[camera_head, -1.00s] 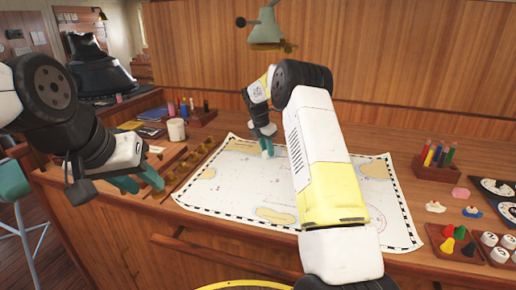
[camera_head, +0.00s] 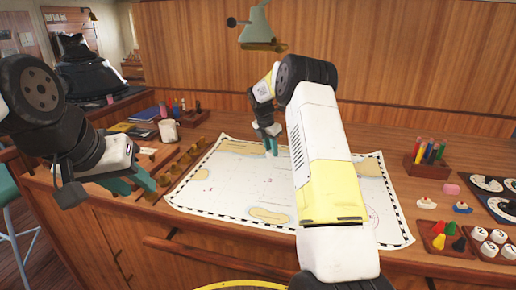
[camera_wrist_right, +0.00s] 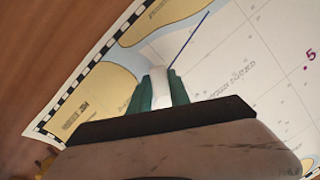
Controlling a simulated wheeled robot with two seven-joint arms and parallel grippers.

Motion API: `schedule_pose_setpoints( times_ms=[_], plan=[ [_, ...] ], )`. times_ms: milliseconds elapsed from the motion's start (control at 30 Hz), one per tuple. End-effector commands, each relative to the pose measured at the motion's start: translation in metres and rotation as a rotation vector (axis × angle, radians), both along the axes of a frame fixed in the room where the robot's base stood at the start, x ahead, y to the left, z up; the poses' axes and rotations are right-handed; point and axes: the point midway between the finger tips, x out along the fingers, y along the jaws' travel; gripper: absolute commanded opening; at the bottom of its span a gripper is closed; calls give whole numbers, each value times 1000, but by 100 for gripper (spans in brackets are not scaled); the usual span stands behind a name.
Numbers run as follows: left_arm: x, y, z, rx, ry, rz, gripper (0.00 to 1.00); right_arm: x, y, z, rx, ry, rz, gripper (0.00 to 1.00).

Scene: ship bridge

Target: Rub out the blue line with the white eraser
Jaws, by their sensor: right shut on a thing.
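The white eraser (camera_wrist_right: 160,88) is held between the green fingers of my right gripper (camera_wrist_right: 158,92), seen in the right wrist view. The blue line (camera_wrist_right: 188,40) runs diagonally on the chart, and its lower end meets the eraser's tip. I cannot tell if the eraser presses on the paper. In the head view my right gripper (camera_head: 271,146) is over the far part of the chart (camera_head: 225,195); the eraser and line cannot be made out there. My left gripper (camera_head: 132,184) is open and empty, left of the chart, near the desk's front edge.
A mug (camera_head: 168,131) and a slotted wooden rack (camera_head: 180,170) stand left of the chart. A lamp (camera_head: 257,30) hangs above the back.

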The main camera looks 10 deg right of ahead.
Motion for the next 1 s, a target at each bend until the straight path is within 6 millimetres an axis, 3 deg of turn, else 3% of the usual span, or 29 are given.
schedule_pose_setpoints(
  times_ms=[267, 600, 1000],
  plan=[
    [0, 0, 0, 0, 0, 0, 36, -1, -2, -1, -1, 3, -1, 0],
    [0, 0, 0, 0, 0, 0, 36, -6, -23, -1, -1, 3, -1, 0],
    [0, 0, 0, 0, 0, 0, 36, -7, -27, -1, -1, 3, -1, 0]
  ],
)
